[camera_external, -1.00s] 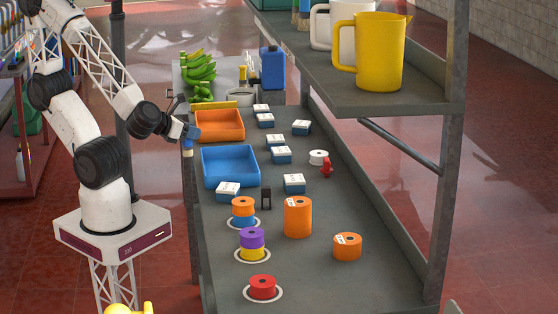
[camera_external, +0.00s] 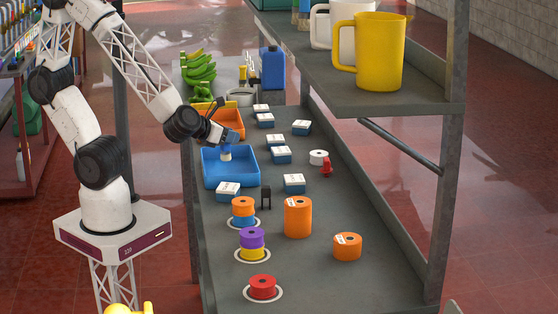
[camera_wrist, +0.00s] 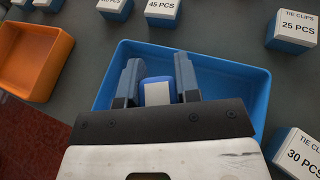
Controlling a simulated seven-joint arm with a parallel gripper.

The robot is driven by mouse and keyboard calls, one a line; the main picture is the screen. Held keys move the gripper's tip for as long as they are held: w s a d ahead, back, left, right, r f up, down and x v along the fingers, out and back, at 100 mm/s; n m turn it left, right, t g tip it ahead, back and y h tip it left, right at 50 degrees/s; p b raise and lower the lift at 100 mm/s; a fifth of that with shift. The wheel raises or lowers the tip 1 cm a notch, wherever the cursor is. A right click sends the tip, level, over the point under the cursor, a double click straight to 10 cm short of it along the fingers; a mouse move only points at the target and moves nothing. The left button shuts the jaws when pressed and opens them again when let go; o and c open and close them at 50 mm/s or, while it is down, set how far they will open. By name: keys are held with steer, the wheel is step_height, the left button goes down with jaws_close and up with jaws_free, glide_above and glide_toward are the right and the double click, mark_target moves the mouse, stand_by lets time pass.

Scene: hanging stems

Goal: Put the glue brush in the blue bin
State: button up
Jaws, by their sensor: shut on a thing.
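The blue bin (camera_external: 232,181) stands on the left side of the grey bench, in front of an orange bin. It fills the middle of the wrist view (camera_wrist: 235,72). In the external view the brush's pale end (camera_external: 226,156) hangs below the fingers, over the bin. I cannot tell its exact height above the floor of the bin.
The orange bin (camera_external: 229,132) is just behind. White-topped blue boxes (camera_external: 227,190) stand around the blue bin. Stacked spools (camera_external: 243,209) and an orange cylinder (camera_external: 297,218) are in front. A shelf with a yellow jug (camera_external: 379,55) overhangs the right side.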

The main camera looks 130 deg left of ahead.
stand_by(0.3)
steer(key=shift+w+a+f, duration=0.15)
steer(key=shift+w+f, duration=0.05)
steer(key=shift+f, duration=0.7)
steer(key=shift+w+a+f, duration=0.1)
steer(key=shift+w+f, duration=0.1)
steer(key=shift+f, duration=0.7)
steer(key=shift+f, duration=0.2)
steer(key=o, duration=0.9)
steer(key=shift+o, duration=0.2)
steer(key=shift+r, duration=0.15)
steer(key=shift+d, duration=0.1)
